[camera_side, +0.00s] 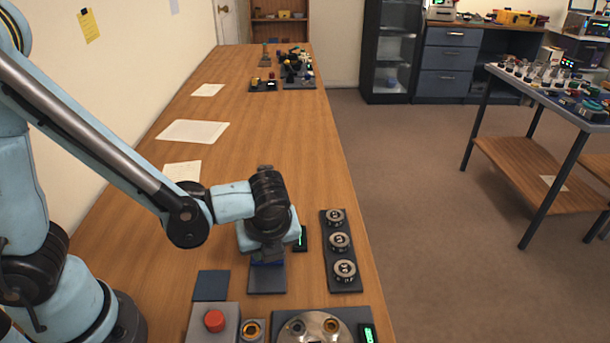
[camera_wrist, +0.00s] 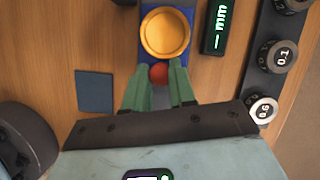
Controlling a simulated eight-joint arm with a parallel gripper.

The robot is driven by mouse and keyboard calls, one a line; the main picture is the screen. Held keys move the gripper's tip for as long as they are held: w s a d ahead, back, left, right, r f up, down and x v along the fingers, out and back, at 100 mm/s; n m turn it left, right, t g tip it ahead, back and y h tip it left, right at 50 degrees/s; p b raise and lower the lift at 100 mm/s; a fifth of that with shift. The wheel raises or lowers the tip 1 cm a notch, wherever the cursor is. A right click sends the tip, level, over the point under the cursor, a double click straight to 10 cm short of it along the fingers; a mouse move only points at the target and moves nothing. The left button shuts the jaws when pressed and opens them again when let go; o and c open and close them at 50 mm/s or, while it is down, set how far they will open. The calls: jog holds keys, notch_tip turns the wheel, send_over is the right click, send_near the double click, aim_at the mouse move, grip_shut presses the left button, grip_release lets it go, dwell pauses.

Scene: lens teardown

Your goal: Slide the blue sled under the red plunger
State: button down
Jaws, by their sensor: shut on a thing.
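The blue sled (camera_wrist: 187,18) carries a round yellow-orange cup and has a small red knob (camera_wrist: 158,73) at its near end. In the wrist view my gripper (camera_wrist: 158,76) is shut on that knob, with a green finger on each side. In the side view my gripper (camera_side: 267,256) is low over a dark plate (camera_side: 267,284), and only a blue strip of the sled (camera_side: 267,263) shows under it. A red round-topped piece (camera_side: 214,320), which looks like the red plunger, stands on a grey block at the front left, apart from the sled.
A dark square pad (camera_side: 210,286) lies left of the gripper. A small green-lit display (camera_side: 302,238) and a dark strip (camera_side: 345,284) with three dials are on the right. A round metal plate (camera_side: 312,326) is at the front. Papers lie farther back on the wooden bench.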

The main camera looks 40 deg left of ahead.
jog(key=shift+w+a, duration=1.8)
jog(key=shift+w, duration=0.05)
jog(key=c, duration=0.9)
grip_release()
jog(key=shift+s, duration=0.1)
jog(key=v, duration=1.2)
jog(key=shift+r, duration=0.1)
jog(key=shift+a, duration=0.1)
